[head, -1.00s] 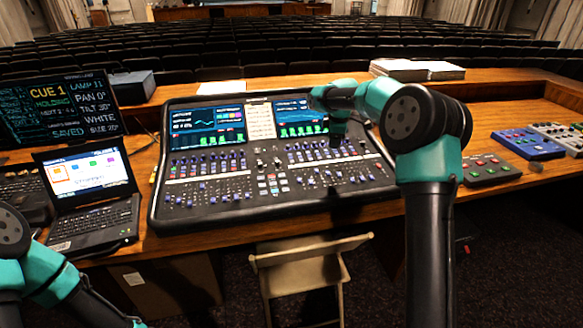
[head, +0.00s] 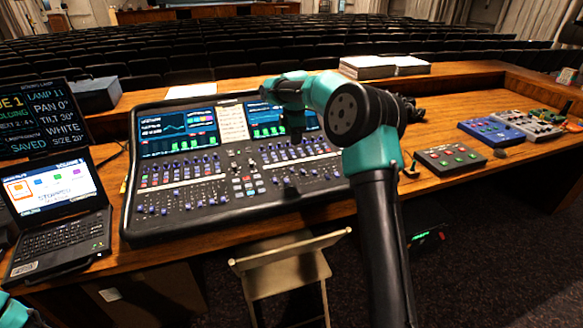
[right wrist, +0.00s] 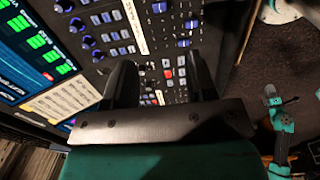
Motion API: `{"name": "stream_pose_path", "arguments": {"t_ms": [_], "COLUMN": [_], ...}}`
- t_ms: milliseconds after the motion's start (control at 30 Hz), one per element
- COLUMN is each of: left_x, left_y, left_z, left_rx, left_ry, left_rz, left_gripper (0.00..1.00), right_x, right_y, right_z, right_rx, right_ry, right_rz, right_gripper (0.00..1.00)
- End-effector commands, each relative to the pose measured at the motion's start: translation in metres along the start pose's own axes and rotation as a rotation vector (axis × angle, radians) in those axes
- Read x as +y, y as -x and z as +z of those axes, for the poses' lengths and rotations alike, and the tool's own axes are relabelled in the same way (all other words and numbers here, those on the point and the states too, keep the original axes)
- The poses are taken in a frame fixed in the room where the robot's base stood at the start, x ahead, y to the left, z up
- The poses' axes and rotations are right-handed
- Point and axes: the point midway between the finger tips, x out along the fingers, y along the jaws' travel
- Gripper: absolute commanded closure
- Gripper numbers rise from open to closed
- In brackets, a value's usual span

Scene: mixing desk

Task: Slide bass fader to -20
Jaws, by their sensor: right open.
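The mixing desk (head: 135,232) stands on the wooden table, with rows of blue-capped faders and knobs below its screens. No label I can read marks the bass fader, so I cannot tell which it is. My right gripper (head: 296,128) is above the right half of the desk, in front of the right screen, pointing down. In the right wrist view, its two dark fingers (right wrist: 162,80) are apart, with red and white buttons and blue-capped controls showing between and beyond them. I see nothing held. Only a teal bit of my left arm shows at the bottom left; its gripper is out of view.
A laptop (head: 62,215) is left of the desk, with a cue monitor (head: 40,120) behind it. Right of my arm are a grey button box (head: 450,160) and a blue box (head: 490,131). A folding chair (head: 285,268) stands in front of the table.

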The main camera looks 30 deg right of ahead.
Motion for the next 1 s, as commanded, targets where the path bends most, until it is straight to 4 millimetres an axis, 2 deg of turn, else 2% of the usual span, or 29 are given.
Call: {"name": "stream_pose_path", "arguments": {"t_ms": [100,700,800,1000], "left_x": [0.0,0.0,0.0,0.0], "left_y": [0.0,0.0,0.0,0.0], "left_z": [0.0,0.0,0.0,0.0], "left_rx": [0.0,0.0,0.0,0.0], "left_ry": [0.0,0.0,0.0,0.0], "left_rz": [0.0,0.0,0.0,0.0], "left_gripper": [0.49,0.49,0.49,0.49], "right_x": [0.0,0.0,0.0,0.0], "right_y": [-0.022,-0.122,-0.135,-0.146], "right_z": [0.0,0.0,0.0,0.0], "right_rx": [0.0,0.0,0.0,0.0], "right_ry": [0.0,-0.001,-0.001,0.0], "right_rz": [-0.003,-0.002,-0.002,0.0], "right_gripper": [0.49,0.49,0.49,0.49]}}
